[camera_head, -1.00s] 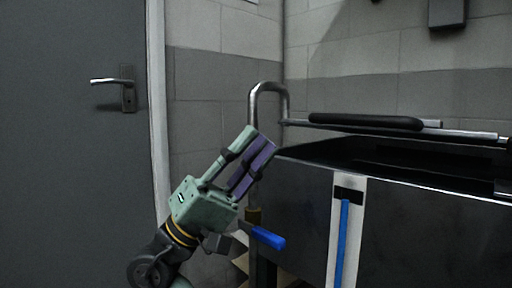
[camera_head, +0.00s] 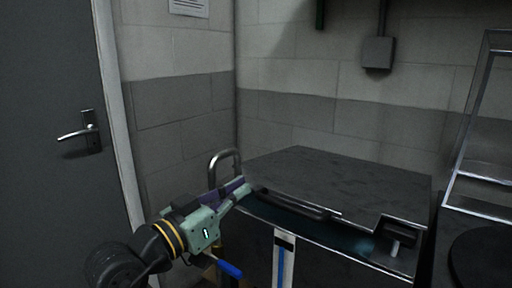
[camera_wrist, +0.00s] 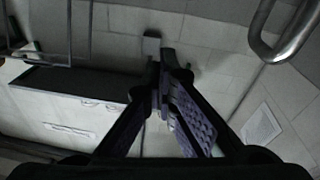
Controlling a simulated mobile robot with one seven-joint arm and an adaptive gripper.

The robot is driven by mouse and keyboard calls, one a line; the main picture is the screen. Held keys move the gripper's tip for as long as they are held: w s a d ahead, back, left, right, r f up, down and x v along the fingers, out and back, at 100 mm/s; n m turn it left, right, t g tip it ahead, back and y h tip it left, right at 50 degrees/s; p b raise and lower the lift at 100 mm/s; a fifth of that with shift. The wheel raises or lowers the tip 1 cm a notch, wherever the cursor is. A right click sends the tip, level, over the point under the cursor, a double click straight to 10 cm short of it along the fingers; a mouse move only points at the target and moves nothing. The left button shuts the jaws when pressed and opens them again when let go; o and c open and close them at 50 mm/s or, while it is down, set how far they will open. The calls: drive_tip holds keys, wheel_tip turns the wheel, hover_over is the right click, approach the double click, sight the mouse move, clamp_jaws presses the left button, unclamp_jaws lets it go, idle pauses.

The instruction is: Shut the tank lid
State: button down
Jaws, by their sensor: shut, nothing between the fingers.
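The tank (camera_head: 262,238) is a dark box against the wall in the head view. Its dark lid (camera_head: 345,185) is a flat plate, held partly open above the rim. A gap along the front shows the dark, bluish inside. A dark handle bar (camera_head: 292,206) runs along the lid's front edge. My gripper (camera_head: 246,188) is at the tank's front left corner, close to the lid's left edge; I cannot tell whether it touches. In the wrist view my gripper (camera_wrist: 162,78) has its fingers together with nothing between them.
A bent metal pipe (camera_head: 224,157) rises behind my gripper. A blue-handled lever (camera_head: 229,269) sticks out below it, left of the blue-striped level gauge (camera_head: 281,262). A metal frame (camera_head: 465,160) stands right of the tank. A grey door (camera_head: 50,130) is at the left.

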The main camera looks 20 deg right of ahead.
drive_tip(key=r+y+p, duration=0.1)
drive_tip(key=r, duration=0.1)
drive_tip(key=p, duration=0.4)
hover_over(265, 197)
drive_tip(key=shift+f+m+y, duration=0.35)
drive_tip(key=shift+m+y, duration=0.05)
drive_tip(key=shift+s+a+f, duration=0.1)
drive_tip(key=shift+a+f, duration=0.1)
drive_tip(key=shift+f, duration=0.45)
drive_tip(key=shift+s+a+f, duration=0.15)
drive_tip(key=shift+f, duration=0.55)
drive_tip(key=shift+s+a+f, duration=0.1)
drive_tip(key=shift+a+f, duration=0.1)
drive_tip(key=shift+f, duration=0.45)
drive_tip(key=shift+f, duration=0.1)
